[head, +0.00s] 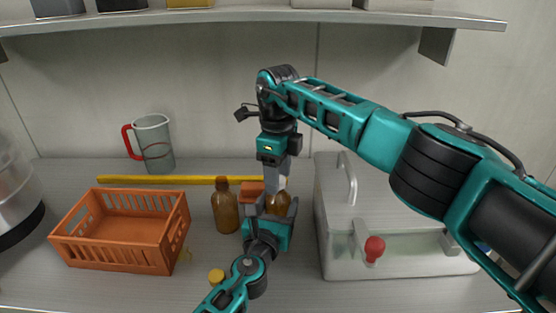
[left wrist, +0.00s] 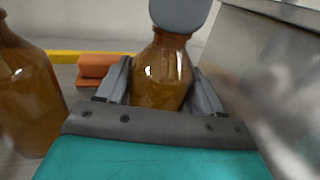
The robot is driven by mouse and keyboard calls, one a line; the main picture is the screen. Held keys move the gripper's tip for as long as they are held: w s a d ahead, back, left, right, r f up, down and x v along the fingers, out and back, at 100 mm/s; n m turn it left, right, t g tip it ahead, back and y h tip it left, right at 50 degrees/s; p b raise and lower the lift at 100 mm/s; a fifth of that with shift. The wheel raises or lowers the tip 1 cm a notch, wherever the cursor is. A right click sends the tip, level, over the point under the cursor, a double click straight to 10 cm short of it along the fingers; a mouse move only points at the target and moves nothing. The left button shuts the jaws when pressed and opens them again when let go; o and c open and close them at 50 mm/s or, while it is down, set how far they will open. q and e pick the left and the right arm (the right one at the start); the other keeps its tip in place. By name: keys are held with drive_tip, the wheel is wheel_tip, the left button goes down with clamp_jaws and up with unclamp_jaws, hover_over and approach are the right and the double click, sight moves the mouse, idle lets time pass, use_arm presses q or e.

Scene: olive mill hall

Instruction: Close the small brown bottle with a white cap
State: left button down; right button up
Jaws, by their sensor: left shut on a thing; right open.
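The small brown bottle (head: 278,203) stands upright behind my left gripper (head: 266,215), which is shut on it. In the left wrist view the bottle (left wrist: 162,72) sits between the two fingers of my left gripper (left wrist: 163,95). My right gripper (head: 275,178) points down from above, open, with its fingers right over the bottle's top. A grey rounded piece (left wrist: 180,14), apparently part of the right gripper, hides the bottle's mouth in the left wrist view. A small pale patch shows beside the right fingers; I cannot tell whether it is the white cap.
Another brown bottle (head: 226,209) stands just left. An orange block (head: 250,188) and a yellow bar (head: 160,180) lie behind. An orange crate (head: 120,254), a jug (head: 155,146) and a yellow cap (head: 216,276) are left. A pale box (head: 400,260) with a red knob is close right.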

drive_tip(key=shift+f, duration=0.2)
clamp_jaws()
drive_tip(key=m, duration=0.5)
drive_tip(key=shift+o, duration=0.7)
unclamp_jaws()
wheel_tip(320, 180, up, 12)
idle(0.4)
